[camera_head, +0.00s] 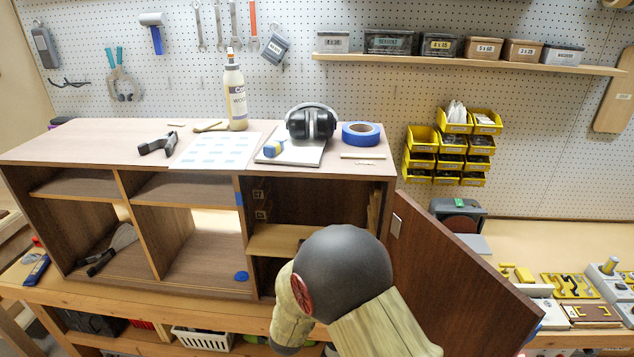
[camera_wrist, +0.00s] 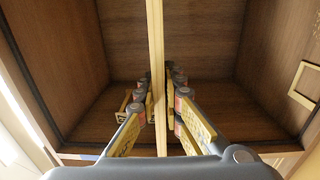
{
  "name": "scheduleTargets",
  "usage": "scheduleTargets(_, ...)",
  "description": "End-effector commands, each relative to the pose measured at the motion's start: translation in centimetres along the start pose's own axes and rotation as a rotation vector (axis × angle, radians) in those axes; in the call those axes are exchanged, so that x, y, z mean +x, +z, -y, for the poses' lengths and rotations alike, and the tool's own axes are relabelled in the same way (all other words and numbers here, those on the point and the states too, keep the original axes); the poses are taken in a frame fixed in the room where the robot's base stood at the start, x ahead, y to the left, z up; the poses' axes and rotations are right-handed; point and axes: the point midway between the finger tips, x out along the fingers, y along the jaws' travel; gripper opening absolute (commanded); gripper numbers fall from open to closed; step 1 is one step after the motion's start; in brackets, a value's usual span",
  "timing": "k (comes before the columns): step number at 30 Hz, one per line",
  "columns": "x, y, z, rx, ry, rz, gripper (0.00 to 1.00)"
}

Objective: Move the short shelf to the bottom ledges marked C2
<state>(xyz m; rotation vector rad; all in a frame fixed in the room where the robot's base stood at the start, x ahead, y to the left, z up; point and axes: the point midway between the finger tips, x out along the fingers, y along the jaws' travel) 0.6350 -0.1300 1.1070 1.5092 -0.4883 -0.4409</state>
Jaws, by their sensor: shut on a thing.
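The short shelf (camera_head: 275,240) is a pale wooden board inside the right-hand compartment of the brown cabinet (camera_head: 150,285). In the wrist view the shelf (camera_wrist: 155,45) shows edge-on as a pale strip down the middle. My gripper (camera_wrist: 158,105) is shut on it, with fingers on both faces. In the head view my arm covers the gripper and the shelf's right part. Small square marks (camera_head: 259,196) show on the compartment's inner left wall; I cannot read C2 on any. The compartment's bottom is mostly hidden by my arm in the head view.
The compartment's brown door (camera_head: 460,280) hangs open to the right, close to my arm. The cabinet top holds a glue bottle (camera_head: 235,95), ear muffs (camera_head: 311,122), blue tape (camera_head: 361,134) and a black clamp (camera_head: 158,144). Yellow bins (camera_head: 420,160) hang behind.

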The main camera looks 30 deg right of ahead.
Motion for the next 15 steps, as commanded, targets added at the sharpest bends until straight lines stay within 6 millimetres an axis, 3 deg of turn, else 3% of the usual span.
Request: scheduleTargets(15, 0.01, -0.03, 0.87, 0.001, 0.002, 0.000, 0.00)
